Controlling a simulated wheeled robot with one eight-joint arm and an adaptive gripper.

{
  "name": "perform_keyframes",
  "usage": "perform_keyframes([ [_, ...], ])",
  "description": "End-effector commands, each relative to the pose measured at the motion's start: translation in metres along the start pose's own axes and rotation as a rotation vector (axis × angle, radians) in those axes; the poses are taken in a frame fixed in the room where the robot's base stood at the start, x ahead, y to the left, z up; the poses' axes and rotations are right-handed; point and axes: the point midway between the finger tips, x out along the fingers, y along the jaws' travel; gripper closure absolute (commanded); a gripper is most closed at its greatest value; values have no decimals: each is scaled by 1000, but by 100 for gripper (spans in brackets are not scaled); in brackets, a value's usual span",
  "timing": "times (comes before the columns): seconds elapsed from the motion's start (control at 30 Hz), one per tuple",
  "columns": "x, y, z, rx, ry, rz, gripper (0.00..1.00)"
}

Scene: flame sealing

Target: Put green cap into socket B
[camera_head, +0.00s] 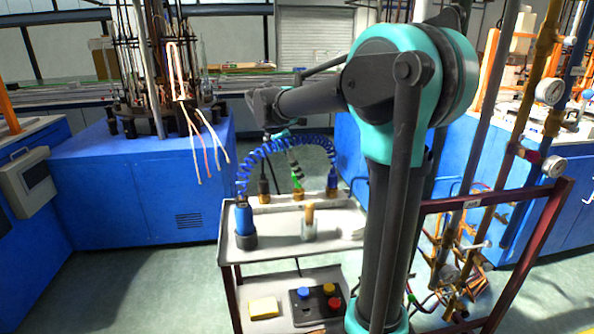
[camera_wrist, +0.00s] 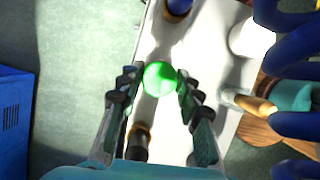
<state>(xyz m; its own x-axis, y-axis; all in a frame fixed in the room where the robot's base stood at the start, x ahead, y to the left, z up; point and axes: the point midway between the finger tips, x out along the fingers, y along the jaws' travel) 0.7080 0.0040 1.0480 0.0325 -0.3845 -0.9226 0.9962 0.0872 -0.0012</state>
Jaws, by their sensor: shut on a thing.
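The green cap (camera_wrist: 160,78) shows as a bright round green top between the two ridged fingers of my gripper (camera_wrist: 156,88) in the wrist view. In the head view, my gripper (camera_head: 294,160) holds the green cap (camera_head: 297,178) above the back edge of the trolley. A brass-coloured socket (camera_head: 298,194) stands below the cap. A dark socket (camera_head: 264,188) stands to its left, and a dark socket with a blue top (camera_head: 333,183) to its right. I cannot read labels to tell which is socket B, or whether the cap touches the brass-coloured one.
A blue coiled hose (camera_head: 285,140) arches around my gripper from a blue cylinder (camera_head: 244,218) to the right socket. A wooden-topped glass jar (camera_head: 309,230) stands on the trolley top (camera_head: 275,238). The lower shelf holds a yellow pad (camera_head: 263,308) and a black button box (camera_head: 313,308).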

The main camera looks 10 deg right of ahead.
Motion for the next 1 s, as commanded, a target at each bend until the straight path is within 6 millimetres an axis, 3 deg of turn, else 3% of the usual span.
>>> perform_keyframes([
  [1.0,6,0,-1,-3,-4,-8,79],
])
